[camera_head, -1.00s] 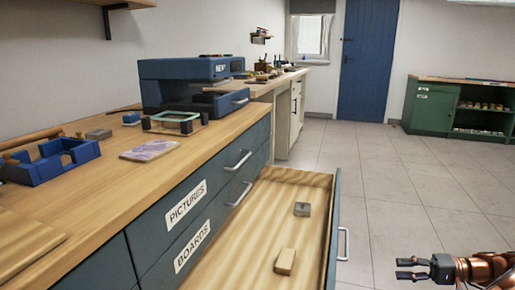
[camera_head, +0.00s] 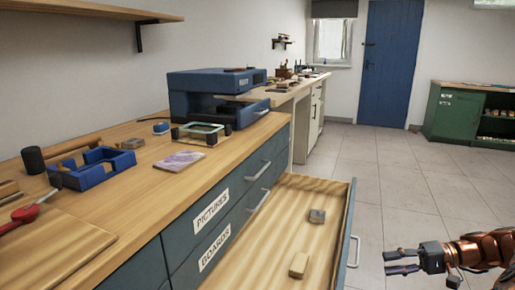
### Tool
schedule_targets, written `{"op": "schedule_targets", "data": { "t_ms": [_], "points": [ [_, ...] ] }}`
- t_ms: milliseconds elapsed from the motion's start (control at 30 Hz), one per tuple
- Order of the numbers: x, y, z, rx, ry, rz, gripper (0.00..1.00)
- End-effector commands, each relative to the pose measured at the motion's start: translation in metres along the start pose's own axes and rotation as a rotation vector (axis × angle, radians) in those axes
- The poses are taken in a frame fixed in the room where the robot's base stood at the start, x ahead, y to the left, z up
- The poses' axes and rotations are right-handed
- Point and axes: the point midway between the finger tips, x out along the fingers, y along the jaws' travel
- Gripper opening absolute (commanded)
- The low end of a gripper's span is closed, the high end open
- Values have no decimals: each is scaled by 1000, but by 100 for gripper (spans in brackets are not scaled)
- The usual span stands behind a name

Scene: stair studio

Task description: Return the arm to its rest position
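My arm reaches in from the right edge, copper-coloured, with a dark gripper (camera_head: 388,262) at its end. The gripper points left, and its two thin fingers are apart with nothing seen between them. It shows just right of the open drawer (camera_head: 322,200) and its handle, over the grey tiled floor. The rest of my arm is cut off by the picture's right edge.
The drawer holds a grey block (camera_head: 317,216) and a pale wooden block (camera_head: 299,265). The wooden counter (camera_head: 130,192) carries a blue tray (camera_head: 97,168), a purple-patterned card (camera_head: 180,161) and a blue machine (camera_head: 210,98). Floor (camera_head: 415,185) beyond the drawer is clear.

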Motion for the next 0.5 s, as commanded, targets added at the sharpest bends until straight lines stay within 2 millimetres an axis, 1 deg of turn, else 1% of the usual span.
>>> {"op": "schedule_targets", "data": {
  "t_ms": [33,67,100,167,200,267,300,500],
  "points": [
    [9,-31,7,-4,-33,20,37],
    [15,-43,11,-4,-50,34,37],
    [23,-60,18,-3,-75,52,37],
    [36,-81,28,2,-112,84,37],
    [44,-96,35,2,-132,108,37],
    [55,-115,46,4,-164,144,37],
    [63,-128,55,6,-186,166,37],
    [92,-185,101,5,-275,301,37]
  ]
}}
